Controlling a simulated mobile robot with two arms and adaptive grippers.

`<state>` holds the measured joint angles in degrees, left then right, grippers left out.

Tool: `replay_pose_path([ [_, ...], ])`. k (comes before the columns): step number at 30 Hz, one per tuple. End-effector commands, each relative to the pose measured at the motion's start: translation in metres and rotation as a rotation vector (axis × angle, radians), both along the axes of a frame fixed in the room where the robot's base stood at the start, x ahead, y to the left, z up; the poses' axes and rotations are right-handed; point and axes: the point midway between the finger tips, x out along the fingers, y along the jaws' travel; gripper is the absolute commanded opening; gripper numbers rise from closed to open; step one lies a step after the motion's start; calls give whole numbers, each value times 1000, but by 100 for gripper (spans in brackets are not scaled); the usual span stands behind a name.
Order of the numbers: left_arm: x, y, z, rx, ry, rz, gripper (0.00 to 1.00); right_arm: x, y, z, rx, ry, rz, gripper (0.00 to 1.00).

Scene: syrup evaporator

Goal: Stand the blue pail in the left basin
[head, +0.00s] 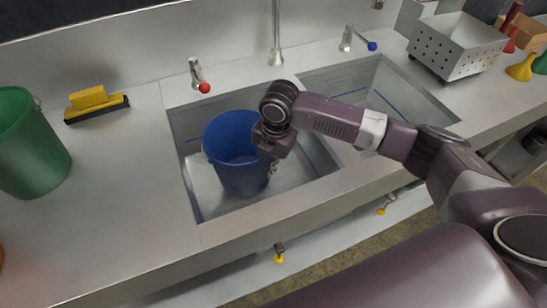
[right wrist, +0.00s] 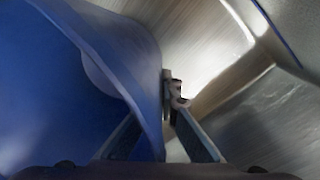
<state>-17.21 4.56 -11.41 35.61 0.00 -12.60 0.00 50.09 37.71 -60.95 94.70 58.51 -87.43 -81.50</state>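The blue pail (head: 236,160) is inside the left basin (head: 205,198) in the head view, open end up and close to upright. Whether its bottom rests on the basin floor is hard to tell. My right gripper (head: 270,163) is at the pail's right rim, pointing down. In the right wrist view the pail wall (right wrist: 110,70) fills the left side and runs between the two fingers (right wrist: 172,105), which are close together on it. The fingertips are partly hidden in the head view. My left gripper is not in view.
The right basin (head: 345,85) is empty. Taps with a red knob (head: 204,87) and a blue knob (head: 372,46) stand behind the basins.

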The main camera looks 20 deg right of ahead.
Motion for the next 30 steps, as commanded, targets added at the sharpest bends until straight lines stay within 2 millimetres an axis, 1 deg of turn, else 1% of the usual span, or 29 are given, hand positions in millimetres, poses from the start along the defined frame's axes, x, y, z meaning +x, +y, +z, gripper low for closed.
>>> replay_pose_path([
  [1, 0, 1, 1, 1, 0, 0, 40, 5, -4, 0, 0, 2, -1, 0],
  [7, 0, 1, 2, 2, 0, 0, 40, 18, -13, 0, 0, 2, 0, 0],
  [13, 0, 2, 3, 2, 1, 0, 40, 42, -32, 1, 0, 3, -1, 0],
  [16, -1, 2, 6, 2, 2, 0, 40, 39, -30, -10, 1, 5, 3, 0],
  [27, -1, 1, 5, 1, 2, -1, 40, 39, -30, -15, 0, 3, 3, 0],
  [30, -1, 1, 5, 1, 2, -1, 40, 38, -31, -16, -1, 4, 3, 11],
])
